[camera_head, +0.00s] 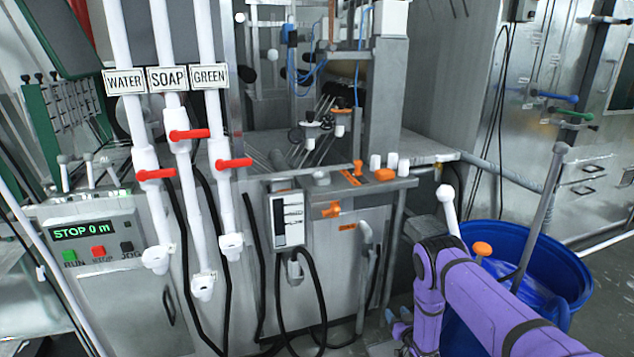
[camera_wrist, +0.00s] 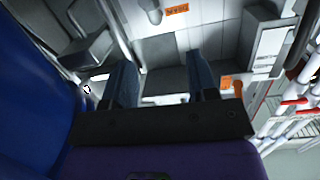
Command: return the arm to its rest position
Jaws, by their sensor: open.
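My purple arm reaches in from the lower right of the head view and bends downward in front of the blue tub (camera_head: 575,275). My gripper (camera_head: 395,322) is low beside the tub, small and partly cut off at the bottom edge. In the wrist view my gripper (camera_wrist: 163,62) shows two dark blue-grey fingers spread apart, with nothing between them. The blue tub (camera_wrist: 30,95) fills the left side of that view, close to my gripper.
A machine cabinet (camera_head: 345,265) stands left of my arm, with a hanging black hose (camera_head: 318,290). White pipes labelled water, soap and green carry red valve handles (camera_head: 188,134). A stirring rod (camera_head: 540,215) leans in the tub. Some floor between cabinet and tub is bare.

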